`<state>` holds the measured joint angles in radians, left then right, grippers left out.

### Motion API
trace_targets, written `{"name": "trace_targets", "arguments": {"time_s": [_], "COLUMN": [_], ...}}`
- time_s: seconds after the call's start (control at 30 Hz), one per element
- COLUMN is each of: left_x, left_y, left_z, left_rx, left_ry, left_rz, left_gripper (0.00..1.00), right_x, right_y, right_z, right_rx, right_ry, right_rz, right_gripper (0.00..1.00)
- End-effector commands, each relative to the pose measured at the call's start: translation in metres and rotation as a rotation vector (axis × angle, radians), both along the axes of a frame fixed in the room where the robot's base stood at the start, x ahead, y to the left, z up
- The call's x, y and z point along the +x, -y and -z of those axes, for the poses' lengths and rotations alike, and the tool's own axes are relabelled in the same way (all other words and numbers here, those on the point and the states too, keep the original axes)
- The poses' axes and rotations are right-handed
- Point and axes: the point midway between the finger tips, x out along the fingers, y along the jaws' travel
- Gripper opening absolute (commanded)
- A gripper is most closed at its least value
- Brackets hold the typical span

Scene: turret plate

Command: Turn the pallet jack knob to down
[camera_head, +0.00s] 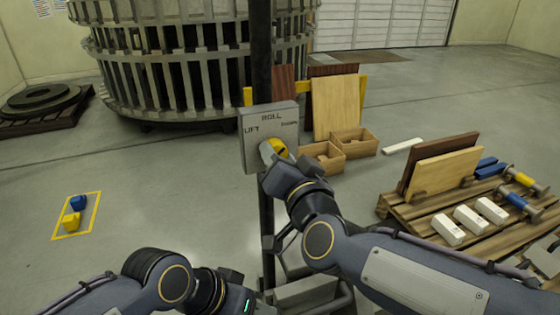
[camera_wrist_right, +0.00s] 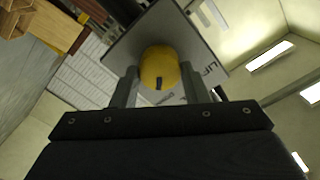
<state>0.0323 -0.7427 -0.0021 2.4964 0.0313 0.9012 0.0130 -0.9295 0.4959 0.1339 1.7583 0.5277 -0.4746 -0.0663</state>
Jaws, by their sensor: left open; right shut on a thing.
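The yellow knob (camera_head: 280,147) sits on the front of a grey control box (camera_head: 256,122) on a dark upright post. My right gripper (camera_head: 272,152) is shut on the knob. In the right wrist view the knob (camera_wrist_right: 159,66) sits between the two fingers of the right gripper (camera_wrist_right: 160,82). A dark mark shows on its lower part there, near small lettering. My left gripper (camera_head: 247,290) is open and empty, low in front of the post, partly cut off.
A pallet (camera_head: 420,206) with boards, white blocks and several coloured parts stands at the right. Wooden boxes (camera_head: 355,141) and leaning boards are behind the control box. A large slatted ring structure (camera_head: 185,50) fills the back. Floor at the left is mostly clear.

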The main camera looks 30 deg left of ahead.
Motion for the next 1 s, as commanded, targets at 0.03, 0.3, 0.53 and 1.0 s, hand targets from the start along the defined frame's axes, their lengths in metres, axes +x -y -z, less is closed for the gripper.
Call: {"name": "trace_targets", "arguments": {"time_s": [0.03,0.3,0.53,1.0], "left_x": [0.0,0.0,0.0,0.0], "left_y": [0.0,0.0,0.0,0.0], "left_z": [0.0016,0.0031,0.0031,0.0031], "left_rx": [0.0,0.0,0.0,0.0], "left_ry": [0.0,0.0,0.0,0.0], "left_rz": [0.0,0.0,0.0,0.0], "left_gripper": [0.43,0.43,0.43,0.43], "right_x": [0.0004,0.0002,0.0004,0.0003], "right_y": [0.0004,0.0004,0.0004,0.0002], "right_z": [0.0012,0.0009,0.0008,0.0005], "right_rx": [0.012,0.049,0.053,0.052], "right_ry": [-0.015,-0.06,-0.065,-0.063], "right_rz": [0.001,0.0,0.001,0.0], "right_gripper": [0.18,0.18,0.18,0.63]}}
